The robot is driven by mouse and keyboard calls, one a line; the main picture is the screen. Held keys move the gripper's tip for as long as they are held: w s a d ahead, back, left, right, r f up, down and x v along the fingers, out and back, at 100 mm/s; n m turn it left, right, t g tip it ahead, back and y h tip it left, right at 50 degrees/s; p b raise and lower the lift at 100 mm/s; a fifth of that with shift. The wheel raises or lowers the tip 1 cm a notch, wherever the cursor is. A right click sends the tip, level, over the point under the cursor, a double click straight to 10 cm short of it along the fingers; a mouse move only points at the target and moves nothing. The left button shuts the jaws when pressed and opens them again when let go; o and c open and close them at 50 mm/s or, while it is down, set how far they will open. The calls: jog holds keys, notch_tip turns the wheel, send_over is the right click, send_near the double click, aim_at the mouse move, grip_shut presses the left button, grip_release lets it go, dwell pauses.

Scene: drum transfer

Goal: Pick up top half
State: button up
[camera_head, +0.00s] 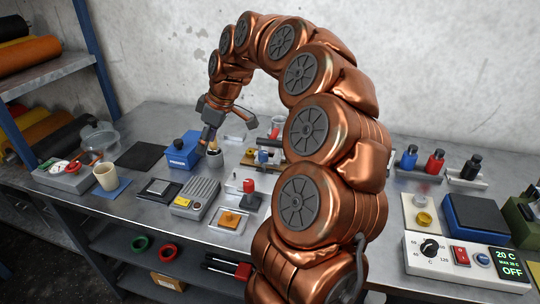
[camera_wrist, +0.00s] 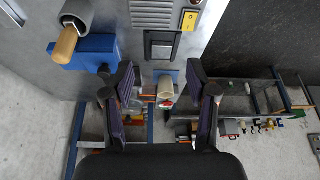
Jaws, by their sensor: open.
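I cannot tell for sure which object is the top half. My gripper (camera_head: 228,128) is open and empty above the back middle of the bench. In the wrist view its two dark fingers stand apart (camera_wrist: 162,98) with nothing held between them. Near it are a blue block (camera_head: 183,150) and a small upright piece with a wooden top (camera_head: 214,157). The wrist view shows the blue block (camera_wrist: 98,52) beside a wooden handle (camera_wrist: 66,43) in a grey sleeve. In front lie a grey ribbed case (camera_head: 196,198) and a dark square-topped unit (camera_head: 158,191).
A beige cup (camera_head: 106,177) and a device with a gauge (camera_head: 62,177) stand at the left. Small fixtures (camera_head: 235,221) sit at the front middle. A heater control box (camera_head: 462,259) and several bottles (camera_head: 435,162) are at the right. My arm hides part of the bench.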

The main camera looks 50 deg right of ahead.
jog(key=w+d+f+t+h, duration=0.1)
jog(key=d+f, duration=0.3)
jog(key=d, duration=1.1)
jog(key=h, duration=0.1)
send_over(270, 140)
jog(key=s, duration=0.3)
jog(key=f, duration=0.2)
jog(key=f+b, duration=0.1)
jog(key=shift+s+d+f+m, duration=0.1)
jog(key=shift+d+f+m, duration=0.15)
jog(key=shift+m, duration=0.05)
jog(key=p+x, duration=0.1)
jog(key=x, duration=0.1)
jog(key=p+x, duration=0.1)
jog(key=x, duration=0.1)
jog(key=p+x, duration=0.1)
jog(key=x, duration=0.2)
jog(key=shift+w, duration=0.35)
jog(key=shift+w+f, duration=0.1)
jog(key=shift+f, duration=0.05)
jog(key=shift+f+b, duration=0.25)
jog(key=shift+b, duration=0.5)
grip_shut()
